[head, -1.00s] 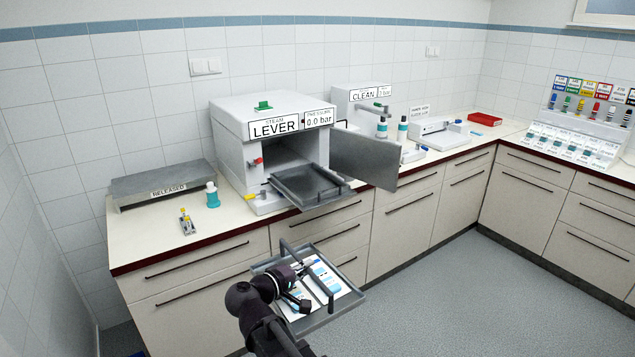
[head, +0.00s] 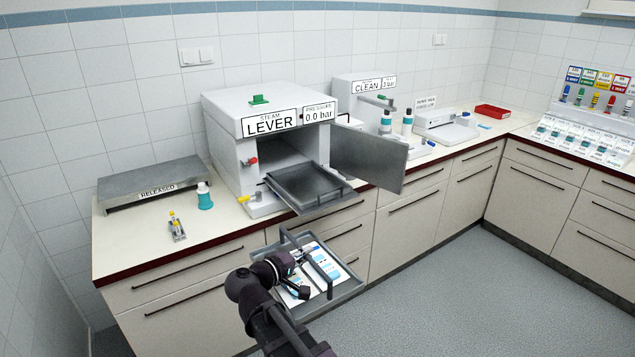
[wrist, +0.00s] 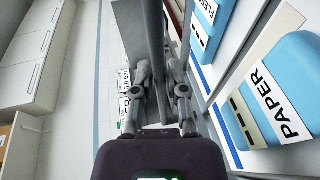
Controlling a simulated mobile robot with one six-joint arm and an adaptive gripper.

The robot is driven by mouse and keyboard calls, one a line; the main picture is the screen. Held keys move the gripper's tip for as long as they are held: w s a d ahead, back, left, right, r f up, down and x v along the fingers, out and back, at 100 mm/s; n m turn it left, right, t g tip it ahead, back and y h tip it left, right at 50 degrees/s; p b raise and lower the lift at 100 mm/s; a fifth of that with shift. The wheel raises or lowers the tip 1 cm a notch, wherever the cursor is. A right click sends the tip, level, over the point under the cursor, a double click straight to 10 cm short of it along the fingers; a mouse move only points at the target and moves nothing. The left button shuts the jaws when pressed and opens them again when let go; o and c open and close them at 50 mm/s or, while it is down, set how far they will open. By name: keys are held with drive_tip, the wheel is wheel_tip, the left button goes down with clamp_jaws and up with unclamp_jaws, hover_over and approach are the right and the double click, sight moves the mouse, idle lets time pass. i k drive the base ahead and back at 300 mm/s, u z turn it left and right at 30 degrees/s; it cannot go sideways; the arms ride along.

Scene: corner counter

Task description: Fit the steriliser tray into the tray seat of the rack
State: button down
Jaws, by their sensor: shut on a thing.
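The steriliser tray (head: 346,296) is a grey shallow tray with raised handle bars, held in front of the counter. Blue and white packs lie in it, one labelled PAPER (wrist: 279,103) in the wrist view. My gripper (head: 297,259) is shut on a handle bar of the tray; the wrist view shows its fingers (wrist: 161,75) on either side of the grey bar (wrist: 157,35). The rack (head: 309,187) looks like the empty grey shelf sticking out of the open steriliser, up and behind the tray. My arm hides part of the tray.
The steriliser (head: 262,110) has its door (head: 368,158) swung open to the right of the rack. A grey stand marked RELEASED (head: 150,183), a small bottle (head: 204,197) and a small yellow-grey item (head: 176,226) are to the left on the counter. Floor to the right is clear.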

sight(308, 185)
drive_tip(key=u, duration=0.05)
drive_tip(key=i, duration=1.1)
